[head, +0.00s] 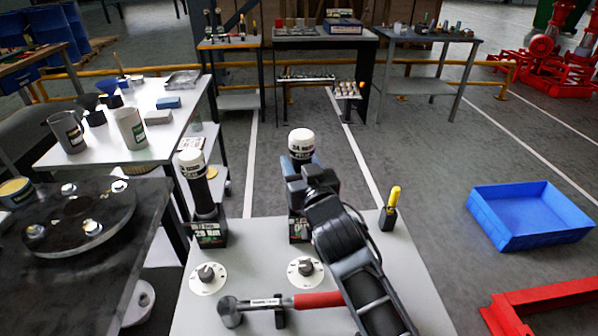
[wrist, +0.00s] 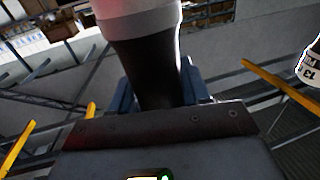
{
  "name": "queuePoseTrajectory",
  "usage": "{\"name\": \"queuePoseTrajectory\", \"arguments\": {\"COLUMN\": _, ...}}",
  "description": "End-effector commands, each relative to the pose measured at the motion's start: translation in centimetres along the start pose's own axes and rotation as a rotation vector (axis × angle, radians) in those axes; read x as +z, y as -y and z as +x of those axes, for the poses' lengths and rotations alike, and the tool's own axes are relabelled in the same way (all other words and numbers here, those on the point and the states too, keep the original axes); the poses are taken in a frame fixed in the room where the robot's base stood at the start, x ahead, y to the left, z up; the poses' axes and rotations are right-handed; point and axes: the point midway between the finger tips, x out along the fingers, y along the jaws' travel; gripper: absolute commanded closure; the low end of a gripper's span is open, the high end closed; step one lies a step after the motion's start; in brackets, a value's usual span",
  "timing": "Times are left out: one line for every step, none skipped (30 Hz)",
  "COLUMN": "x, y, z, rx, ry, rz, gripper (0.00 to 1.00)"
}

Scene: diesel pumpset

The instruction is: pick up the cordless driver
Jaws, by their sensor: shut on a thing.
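Two alike cordless drivers stand upright on the grey-white table. The right-hand cordless driver (head: 301,143) has a white cap, a dark body and a green-labelled base. My gripper (head: 300,168) reaches it from the front and is shut around its dark grip, just below the cap. In the wrist view, the dark grip (wrist: 152,72) is between my blue fingers. My gripper and arm hide much of its body. I cannot tell whether its base touches the table.
Two white dials (head: 207,278) and a red-handled hammer (head: 290,302) are at the near side of the grey-white table (head: 400,275). A yellow-handled tool (head: 390,205) stands to the right. A blue bin (head: 530,213) is on the floor. A flanged disc (head: 80,215) is left.

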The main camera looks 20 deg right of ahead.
Motion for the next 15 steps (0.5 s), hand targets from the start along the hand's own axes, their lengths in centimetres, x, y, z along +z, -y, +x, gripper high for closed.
{"name": "queuePoseTrajectory", "arguments": {"x": -1.4, "y": 0.0, "z": 0.1, "rx": 0.001, "ry": -0.009, "rz": 0.002, "gripper": 1.00}}
{"name": "queuePoseTrajectory", "arguments": {"x": -1.9, "y": 0.0, "z": 0.1, "rx": 0.001, "ry": -0.008, "rz": 0.002, "gripper": 1.00}}
{"name": "queuePoseTrajectory", "arguments": {"x": -2.6, "y": 0.0, "z": 0.0, "rx": 0.000, "ry": -0.010, "rz": 0.002, "gripper": 1.00}}
{"name": "queuePoseTrajectory", "arguments": {"x": -3.2, "y": 0.0, "z": 0.0, "rx": -0.001, "ry": -0.009, "rz": 0.002, "gripper": 1.00}}
{"name": "queuePoseTrajectory", "arguments": {"x": -3.7, "y": 0.0, "z": 0.1, "rx": -0.001, "ry": -0.010, "rz": 0.002, "gripper": 1.00}}
{"name": "queuePoseTrajectory", "arguments": {"x": -4.5, "y": 0.0, "z": 0.1, "rx": 0.000, "ry": -0.011, "rz": 0.003, "gripper": 1.00}}
{"name": "queuePoseTrajectory", "arguments": {"x": -5.1, "y": 0.0, "z": 0.1, "rx": 0.000, "ry": -0.011, "rz": 0.001, "gripper": 1.00}}
{"name": "queuePoseTrajectory", "arguments": {"x": -5.7, "y": 0.0, "z": 0.0, "rx": -0.001, "ry": -0.010, "rz": 0.003, "gripper": 1.00}}
{"name": "queuePoseTrajectory", "arguments": {"x": -6.5, "y": 0.0, "z": 0.0, "rx": 0.000, "ry": -0.011, "rz": 0.001, "gripper": 1.00}}
{"name": "queuePoseTrajectory", "arguments": {"x": -7.0, "y": 0.0, "z": 0.0, "rx": 0.001, "ry": -0.010, "rz": 0.002, "gripper": 1.00}}
{"name": "queuePoseTrajectory", "arguments": {"x": -7.7, "y": 0.0, "z": 0.0, "rx": 0.000, "ry": -0.012, "rz": 0.003, "gripper": 1.00}}
{"name": "queuePoseTrajectory", "arguments": {"x": -8.5, "y": 0.0, "z": 0.0, "rx": 0.000, "ry": -0.011, "rz": 0.001, "gripper": 1.00}}
{"name": "queuePoseTrajectory", "arguments": {"x": -9.1, "y": 0.0, "z": 0.0, "rx": 0.000, "ry": -0.011, "rz": 0.002, "gripper": 1.00}}
{"name": "queuePoseTrajectory", "arguments": {"x": -9.7, "y": 0.0, "z": 0.0, "rx": -0.001, "ry": -0.011, "rz": 0.002, "gripper": 1.00}}
{"name": "queuePoseTrajectory", "arguments": {"x": -10.4, "y": 0.1, "z": 0.0, "rx": -0.001, "ry": -0.010, "rz": 0.001, "gripper": 1.00}}
